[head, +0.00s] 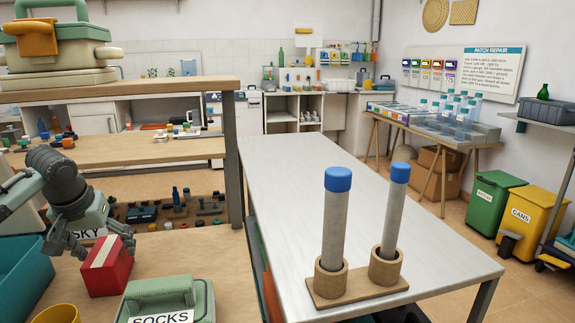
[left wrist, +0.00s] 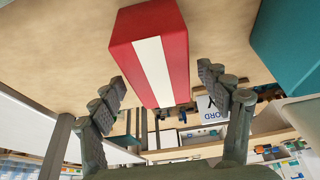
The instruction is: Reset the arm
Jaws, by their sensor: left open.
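My left gripper (head: 94,243) is open at the left of the head view, close by a red box (head: 107,270) with a white stripe. The box stands on a wooden worktop (head: 215,260). In the left wrist view the fingers of the left gripper (left wrist: 160,82) are spread to either side of the red box (left wrist: 178,55), with gaps between, and nothing is gripped. The left arm (head: 30,190) reaches in from the left edge. My right gripper does not show in either view.
A green lidded case labelled SOCKS (head: 160,298), a yellow container (head: 58,314) and a teal bin (head: 22,272) are close around the red box. A wooden shelf (head: 150,150) rises behind. On the grey table (head: 285,180), two blue-capped tubes (head: 333,215) stand in a holder.

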